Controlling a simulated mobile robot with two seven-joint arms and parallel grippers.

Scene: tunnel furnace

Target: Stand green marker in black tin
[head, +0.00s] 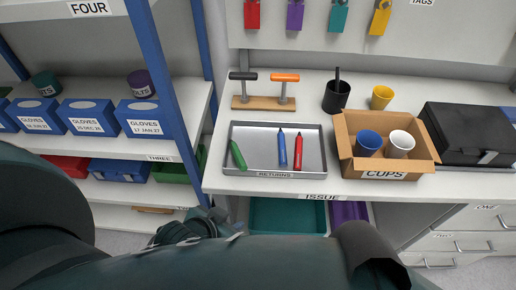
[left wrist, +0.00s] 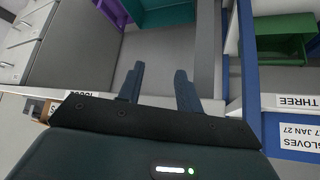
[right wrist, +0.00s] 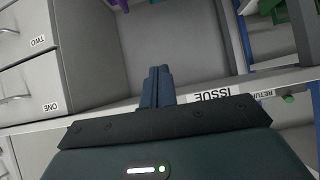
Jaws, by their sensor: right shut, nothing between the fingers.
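The green marker (head: 238,154) lies tilted at the left side of the grey returns tray (head: 262,130). The black tin (head: 336,97) stands upright on the counter behind the cardboard box, with a dark stick-like thing in it. My left gripper (head: 208,218) is low in front of the counter, below and left of the tray; its fingers (left wrist: 160,72) are apart and empty in the left wrist view. My right gripper (right wrist: 159,70) is shut and empty below the counter edge in the right wrist view; I cannot make it out in the head view.
A blue marker (head: 282,148) and a red marker (head: 298,150) lie in the same tray. A cardboard box (head: 388,167) with blue and white cups stands right of it. A yellow cup (head: 381,97), a wooden rack (head: 264,103) and a black case (head: 468,130) are also on the counter.

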